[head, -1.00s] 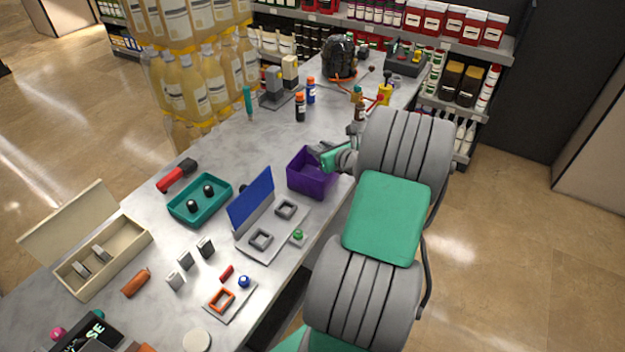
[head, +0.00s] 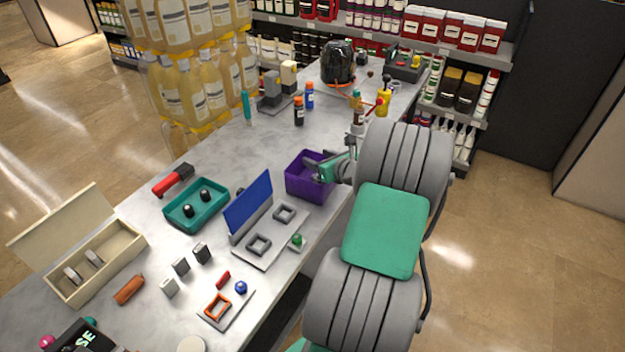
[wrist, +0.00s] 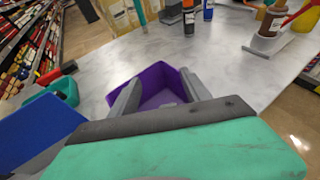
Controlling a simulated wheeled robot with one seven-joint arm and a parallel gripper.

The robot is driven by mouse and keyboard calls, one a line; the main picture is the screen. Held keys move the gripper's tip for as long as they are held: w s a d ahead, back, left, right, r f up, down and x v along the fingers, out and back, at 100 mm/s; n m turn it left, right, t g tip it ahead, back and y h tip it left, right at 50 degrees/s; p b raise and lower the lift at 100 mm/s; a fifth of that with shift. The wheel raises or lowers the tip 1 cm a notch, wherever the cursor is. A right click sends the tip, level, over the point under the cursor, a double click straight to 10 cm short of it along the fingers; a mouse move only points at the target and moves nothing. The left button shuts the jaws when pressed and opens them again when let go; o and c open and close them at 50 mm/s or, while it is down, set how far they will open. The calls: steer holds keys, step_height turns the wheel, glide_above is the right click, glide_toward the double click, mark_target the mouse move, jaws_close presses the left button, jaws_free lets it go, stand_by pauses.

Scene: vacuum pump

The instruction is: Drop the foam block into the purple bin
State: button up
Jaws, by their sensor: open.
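The purple bin (head: 306,187) stands near the table's right edge, and it also shows in the wrist view (wrist: 152,77). My gripper (head: 318,174) is at the bin's right side in the head view, tilted over its opening. In the wrist view my gripper (wrist: 160,92) is open, with its two grey fingers apart and reaching over the bin. Nothing shows between the fingers. The part of the bin floor that I can see looks bare. I cannot make out a foam block for certain in either view; part of the bin's inside is hidden by my gripper.
A blue upright panel on a grey plate (head: 250,203) stands just left of the bin, beside a teal tray (head: 222,207). Bottles (head: 299,112) and a yellow container (head: 383,103) stand farther back. Bare table lies behind the bin.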

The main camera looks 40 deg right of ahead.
steer(key=v, duration=0.7)
steer(key=shift+s+b, duration=0.4)
